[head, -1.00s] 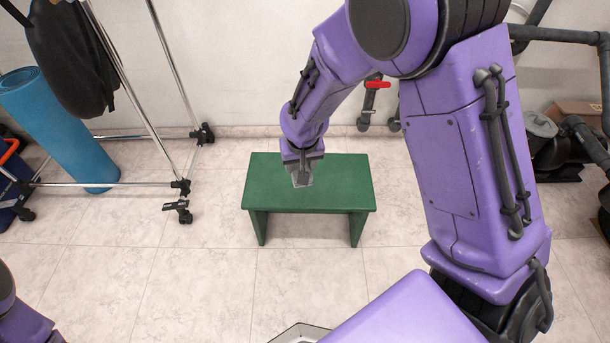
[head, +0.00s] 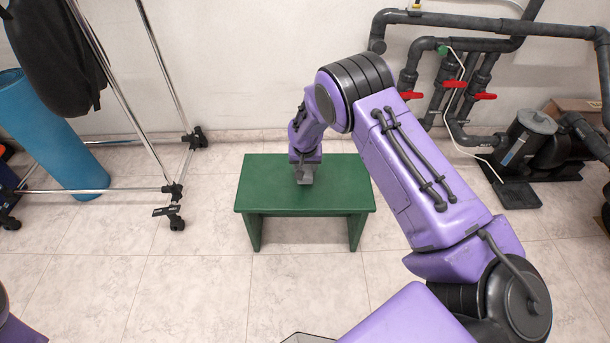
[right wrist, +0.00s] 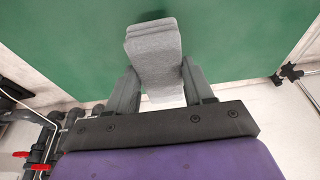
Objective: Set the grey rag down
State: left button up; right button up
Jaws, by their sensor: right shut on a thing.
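The grey rag (right wrist: 153,53) is a folded cloth between the fingers of my right gripper (right wrist: 162,85) in the right wrist view. The fingers are shut on it. In the head view the rag (head: 305,178) hangs below my right gripper (head: 304,167), over the green bench (head: 345,190). The green bench top (right wrist: 60,60) fills the background of the wrist view. I cannot tell whether the rag touches the bench top. My left gripper is not in view; only a bit of my left arm shows at the lower left.
The bench top is otherwise bare. A chrome rack (head: 155,95) on castors with a dark bag (head: 55,60) and a rolled blue mat (head: 60,150) stand at the left. Grey pipes with red valves and a pump (head: 525,140) stand at the right.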

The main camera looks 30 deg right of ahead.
aim_at(305, 169)
jog(key=x, duration=0.2)
jog(key=b+x, duration=0.1)
jog(key=shift+s+a+f, duration=0.2)
jog(key=shift+s+a, duration=0.05)
